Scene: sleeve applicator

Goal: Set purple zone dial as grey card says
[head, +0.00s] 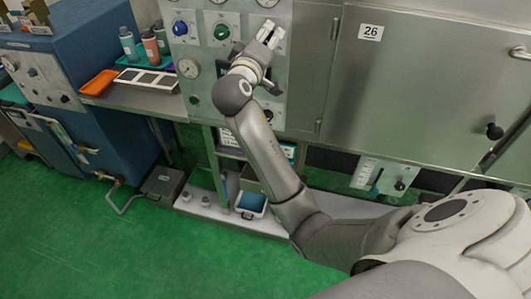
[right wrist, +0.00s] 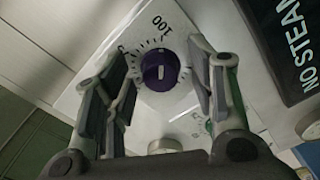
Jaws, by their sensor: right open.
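The purple dial (right wrist: 160,72) sits on a white plate with tick marks and the number 100 in the right wrist view. A short pale mark shows on its knob. Another number at the left is partly hidden by a finger. My right gripper (right wrist: 158,85) is open, with one finger on each side of the dial; I cannot tell whether they touch it. In the head view my right gripper (head: 268,36) is up at the steel panel, and I cannot make out the purple dial there. I cannot identify a grey card. My left gripper is out of view.
A dark NO STEAM sign (right wrist: 290,45) is right of the dial. A shelf holds bottles and an orange tray (head: 98,82).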

